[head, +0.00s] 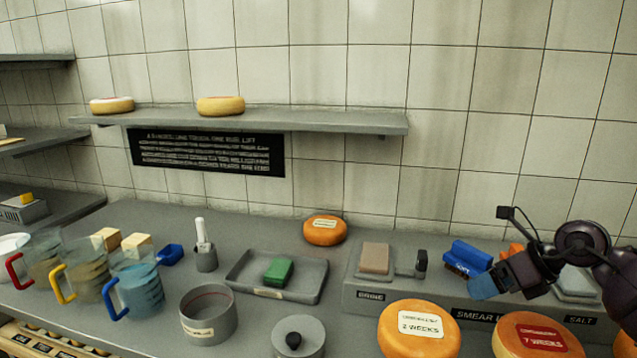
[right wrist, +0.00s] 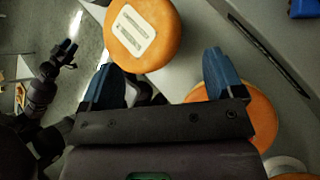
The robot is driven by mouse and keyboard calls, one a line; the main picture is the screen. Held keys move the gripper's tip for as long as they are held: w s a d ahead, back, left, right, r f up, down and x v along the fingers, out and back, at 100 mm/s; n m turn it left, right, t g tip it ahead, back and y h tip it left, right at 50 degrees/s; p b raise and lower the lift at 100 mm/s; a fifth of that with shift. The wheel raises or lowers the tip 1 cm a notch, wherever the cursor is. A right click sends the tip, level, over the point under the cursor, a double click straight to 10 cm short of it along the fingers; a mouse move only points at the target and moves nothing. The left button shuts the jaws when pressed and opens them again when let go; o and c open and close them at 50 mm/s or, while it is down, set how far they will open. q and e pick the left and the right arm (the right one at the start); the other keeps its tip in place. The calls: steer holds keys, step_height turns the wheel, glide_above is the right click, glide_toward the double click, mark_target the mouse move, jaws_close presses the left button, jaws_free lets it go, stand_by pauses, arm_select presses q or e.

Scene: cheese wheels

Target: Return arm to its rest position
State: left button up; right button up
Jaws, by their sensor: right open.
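My right gripper (head: 482,287) is at the right of the head view, raised over the counter in front of the grey block. Its blue fingers stand apart in the right wrist view (right wrist: 162,80), open, with nothing held between them. The cheese wheel labelled "2 weeks" (head: 418,330) lies to its lower left, and it also shows beyond the fingers in the right wrist view (right wrist: 143,30). The cheese wheel labelled "7 weeks" (head: 538,335) is below right. What looks like my left gripper (right wrist: 67,52) shows small at the left of the right wrist view; its jaws are unclear.
Blue brushes (head: 467,259) lie on the grey block just behind the right gripper. A tray (head: 310,288) with a green block, a round pot (head: 209,314) and several jugs (head: 137,285) fill the left counter. A wall shelf (head: 330,120) holds two cheese wheels.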

steer(key=s+a+m+t+y, duration=0.4)
steer(key=a+y, duration=0.3)
steer(key=a, duration=0.2)
steer(key=s+d+f+m+t+h, duration=0.2)
steer(key=s+d+f+m+h, duration=0.3)
steer(key=m, duration=0.6)
steer(key=s+d+f+m+t+h, duration=0.1)
steer(key=s+d+f+m+h, duration=0.15)
steer(key=m+h, duration=0.65)
steer(key=s+d+f+m+t+h, duration=0.25)
steer(key=s+f+m+h, duration=0.2)
steer(key=m, duration=0.85)
steer(key=s+a+f+m+g+y, duration=0.25)
steer(key=s+f+g, duration=0.25)
steer(key=s, duration=0.4)
steer(key=s+a+f+m+g+y, duration=0.1)
steer(key=s+a+f+m+g, duration=0.15)
steer(key=s+f+g, duration=0.45)
steer(key=w+f+t, duration=0.6)
steer(key=f+t, duration=0.2)
steer(key=t, duration=0.1)
steer(key=shift+d+n, duration=0.25)
steer(key=shift+n, duration=0.05)
